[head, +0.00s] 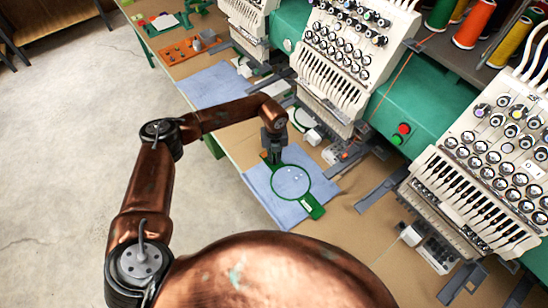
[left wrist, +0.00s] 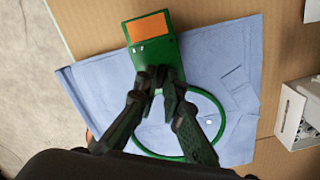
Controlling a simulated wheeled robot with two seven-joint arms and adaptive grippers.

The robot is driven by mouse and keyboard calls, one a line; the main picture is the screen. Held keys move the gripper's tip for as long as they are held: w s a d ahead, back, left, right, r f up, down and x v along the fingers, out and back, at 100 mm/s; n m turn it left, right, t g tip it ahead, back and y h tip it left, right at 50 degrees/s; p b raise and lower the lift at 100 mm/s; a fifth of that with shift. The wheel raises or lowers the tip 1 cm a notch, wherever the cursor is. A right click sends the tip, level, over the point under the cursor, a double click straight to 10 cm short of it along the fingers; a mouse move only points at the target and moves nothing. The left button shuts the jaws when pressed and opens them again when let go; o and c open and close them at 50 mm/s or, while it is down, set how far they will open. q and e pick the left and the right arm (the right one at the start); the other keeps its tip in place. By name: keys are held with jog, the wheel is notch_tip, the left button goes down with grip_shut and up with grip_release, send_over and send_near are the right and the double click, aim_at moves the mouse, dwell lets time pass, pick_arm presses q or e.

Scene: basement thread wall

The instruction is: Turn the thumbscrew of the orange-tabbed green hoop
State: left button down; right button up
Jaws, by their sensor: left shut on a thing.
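The green hoop (head: 314,207) lies on a blue cloth (head: 262,192) on the table in the head view. In the left wrist view its green plate (left wrist: 164,52) carries an orange tab (left wrist: 149,27), and its ring (left wrist: 222,118) runs below, partly behind my fingers. My left gripper (head: 271,158) reaches down over the hoop's upper left end. In the left wrist view its fingertips (left wrist: 161,84) close together where the plate meets the ring. They are shut on the thumbscrew, which the fingertips hide. My right gripper is in neither view.
Embroidery machines with needle heads (head: 345,45) stand along the table's right side, close to the hoop. An orange rack (head: 188,48) and another blue cloth (head: 217,84) lie farther back. A white machine part (left wrist: 298,112) is right of the cloth. Open concrete floor lies left.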

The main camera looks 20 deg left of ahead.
pick_arm(q)
jog(key=c, duration=2)
grip_release()
jog(key=shift+c, duration=0.2)
jog(key=shift+r, duration=0.1)
notch_tip(320, 180, up, 12)
